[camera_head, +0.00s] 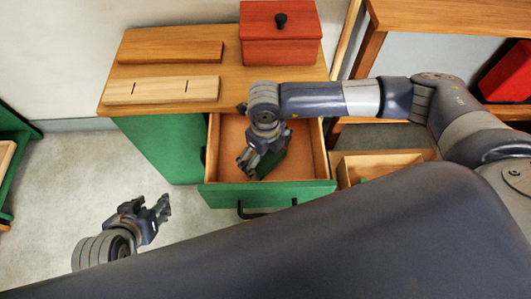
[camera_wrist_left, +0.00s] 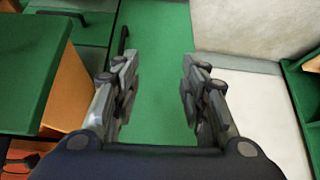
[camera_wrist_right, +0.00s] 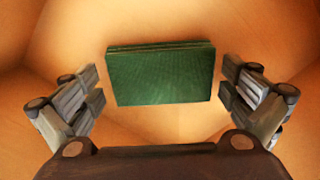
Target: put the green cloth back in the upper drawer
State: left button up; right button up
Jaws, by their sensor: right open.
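The green cloth (camera_wrist_right: 160,76), a folded block, lies on the floor of the open upper drawer (camera_head: 292,178) in the green cabinet. In the right wrist view it sits between the fingertips of my right gripper (camera_wrist_right: 160,95), with gaps on both sides. In the head view my right gripper (camera_head: 252,160) reaches into the drawer and partly hides the cloth (camera_head: 268,164). It is open. My left gripper (camera_head: 150,215) is open and empty, left of the drawer; its parted fingers also show in the left wrist view (camera_wrist_left: 160,95).
The wooden cabinet top (camera_head: 165,75) carries a red box (camera_head: 280,40) with a black knob and two wooden boards (camera_head: 165,90). A smaller wooden tray (camera_head: 380,165) is right of the drawer. Clear floor (camera_head: 90,170) lies left of the cabinet. The drawer has a black handle (camera_head: 265,211).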

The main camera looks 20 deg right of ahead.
aim_at(265, 156)
notch_tip(265, 156, up, 5)
jog(key=shift+f+p, duration=0.15)
jog(key=shift+p, duration=0.5)
pick_arm(q)
jog(key=s+a+g+p, duration=0.1)
jog(key=s+a+g, duration=0.1)
jog(key=s, duration=0.4)
jog(key=shift+s+f+g+y, duration=0.2)
jog(key=shift+s+g+y, duration=0.2)
jog(key=shift+g, duration=0.3)
pick_arm(e)
notch_tip(265, 156, up, 8)
jog(key=shift+f, duration=0.25)
